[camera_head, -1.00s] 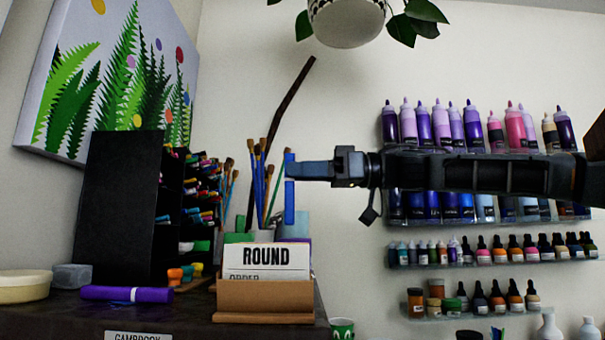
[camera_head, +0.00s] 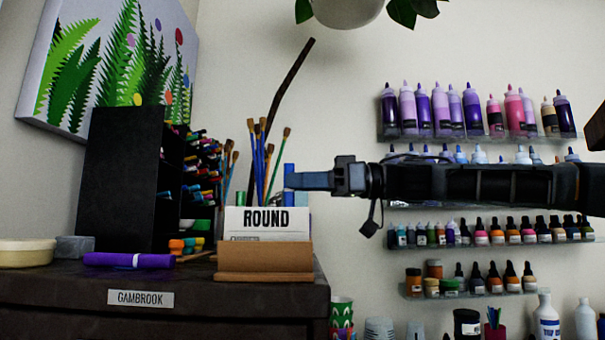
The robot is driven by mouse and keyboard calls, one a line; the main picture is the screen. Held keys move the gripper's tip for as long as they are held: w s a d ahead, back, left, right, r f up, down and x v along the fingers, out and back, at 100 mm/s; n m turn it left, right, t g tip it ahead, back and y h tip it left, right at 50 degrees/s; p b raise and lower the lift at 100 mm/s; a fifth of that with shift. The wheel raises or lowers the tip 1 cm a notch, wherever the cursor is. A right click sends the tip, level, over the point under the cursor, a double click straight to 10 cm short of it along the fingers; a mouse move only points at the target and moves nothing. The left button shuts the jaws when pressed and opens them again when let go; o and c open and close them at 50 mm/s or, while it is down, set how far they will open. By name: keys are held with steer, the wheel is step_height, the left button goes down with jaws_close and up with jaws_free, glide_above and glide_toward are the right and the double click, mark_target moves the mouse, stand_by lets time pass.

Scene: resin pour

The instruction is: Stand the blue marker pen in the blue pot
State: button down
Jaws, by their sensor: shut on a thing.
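The blue marker pen (camera_head: 289,170) stands upright in my gripper (camera_head: 290,181), which comes in from the right and is shut on it. Its top shows above the fingers; its lower end is hidden behind the white "ROUND" card (camera_head: 266,221). A pale blue patch, likely the blue pot (camera_head: 302,200), shows just below the fingers, beside the pen. Most of the pot is hidden by the card and gripper, so I cannot tell whether the pen's lower end is inside it.
Paintbrushes (camera_head: 262,165) stand behind the card, left of the pen. The card sits in a brown holder (camera_head: 264,261) on a dark cabinet (camera_head: 60,291). A purple marker (camera_head: 128,261) and a black pen rack (camera_head: 125,180) are left. Bottle shelves (camera_head: 470,137) line the right wall.

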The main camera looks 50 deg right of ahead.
steer(key=shift+f, duration=0.5)
steer(key=c, duration=1)
jaws_free()
steer(key=shift+o, duration=0.2)
steer(key=v, duration=0.7)
steer(key=shift+s+d+b, duration=0.2)
steer(key=shift+s+b, duration=0.1)
steer(key=shift+b, duration=0.1)
steer(key=shift+r, duration=0.1)
